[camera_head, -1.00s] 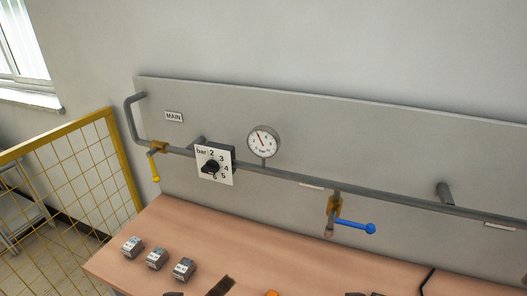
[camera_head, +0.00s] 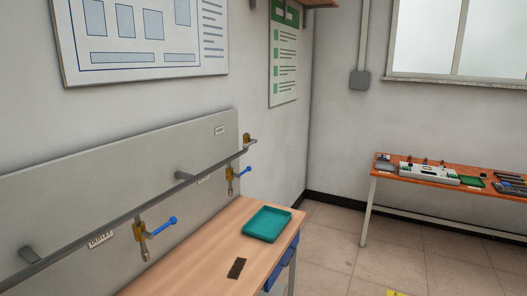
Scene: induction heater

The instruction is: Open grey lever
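I see no lever that is clearly grey. A grey pipe (camera_head: 120,216) runs along a grey wall panel (camera_head: 90,190) on the left. A valve with a blue lever (camera_head: 162,226) hangs from it near an OUTLET label (camera_head: 100,240). A second valve with a blue lever (camera_head: 242,173) hangs farther along. A brass fitting (camera_head: 247,140) sits at the far end of the pipe, near a small label (camera_head: 220,130); any handle on it is too small to make out. Neither gripper is in view.
A wooden bench (camera_head: 200,262) below the panel holds a teal tray (camera_head: 267,224) and a dark flat piece (camera_head: 237,268). An orange-topped table (camera_head: 440,183) with equipment stands at the right by the window. Tiled floor (camera_head: 345,235) lies open between them.

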